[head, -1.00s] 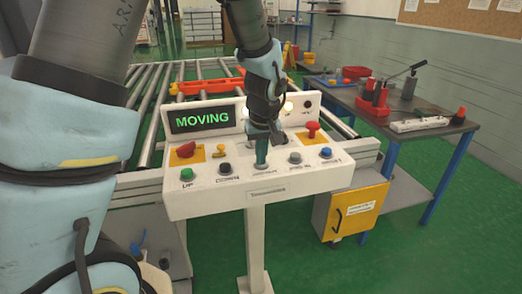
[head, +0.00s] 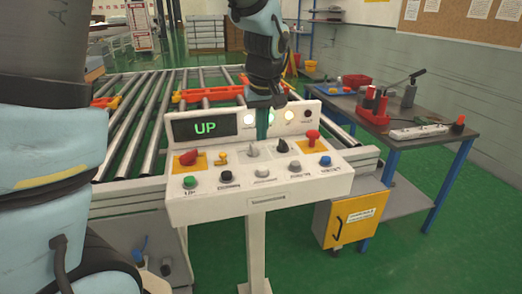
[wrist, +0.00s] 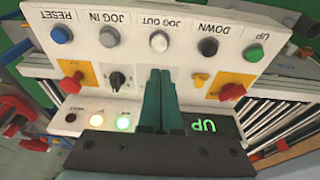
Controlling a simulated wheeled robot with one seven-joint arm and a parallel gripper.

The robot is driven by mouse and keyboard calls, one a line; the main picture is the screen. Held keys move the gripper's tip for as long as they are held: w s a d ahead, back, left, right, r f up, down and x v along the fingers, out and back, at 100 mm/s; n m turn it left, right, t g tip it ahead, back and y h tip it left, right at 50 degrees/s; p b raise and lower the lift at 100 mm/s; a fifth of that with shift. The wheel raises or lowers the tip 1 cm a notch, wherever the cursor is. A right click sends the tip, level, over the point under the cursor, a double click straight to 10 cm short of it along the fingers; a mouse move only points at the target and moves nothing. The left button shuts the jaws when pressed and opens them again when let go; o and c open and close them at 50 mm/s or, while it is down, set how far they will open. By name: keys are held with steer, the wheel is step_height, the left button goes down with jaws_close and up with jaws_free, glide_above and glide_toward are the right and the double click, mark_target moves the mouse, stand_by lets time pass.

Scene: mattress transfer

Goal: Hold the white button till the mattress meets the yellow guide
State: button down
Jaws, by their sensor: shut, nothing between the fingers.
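The white button (wrist: 158,41), labelled JOG OUT, is in the middle of the front row of the control panel. In the head view the white button (head: 262,172) shows uncovered. My gripper (head: 262,136) hangs over the back of the panel, behind that button. In the wrist view my gripper (wrist: 160,72) has its two teal fingers together and empty, apart from the white button. The display (head: 203,126) reads UP in green. I see no mattress and no clearly yellow guide. Orange-red bars (head: 210,95) lie on the roller conveyor (head: 150,130) behind the panel.
A green button (head: 190,182), a black button (head: 225,175), a grey button (head: 295,166) and a blue button (head: 325,160) flank the white one. Red mushroom knobs (head: 312,136) stand behind. A workbench (head: 400,137) with tools is at the right.

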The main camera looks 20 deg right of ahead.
steer(key=shift+v, duration=1.4)
steer(key=s+a+f, duration=0.1)
steer(key=a+f, duration=0.1)
steer(key=a, duration=0.8)
steer(key=s+a+f, duration=0.1)
steer(key=a+f, duration=0.2)
steer(key=a, duration=0.6)
steer(key=s+a+f+g, duration=0.1)
steer(key=a+f, duration=0.2)
steer(key=a, duration=0.7)
steer(key=shift+s+a+f, duration=0.2)
steer(key=shift+s+a, duration=0.05)
steer(key=shift+a, duration=0.15)
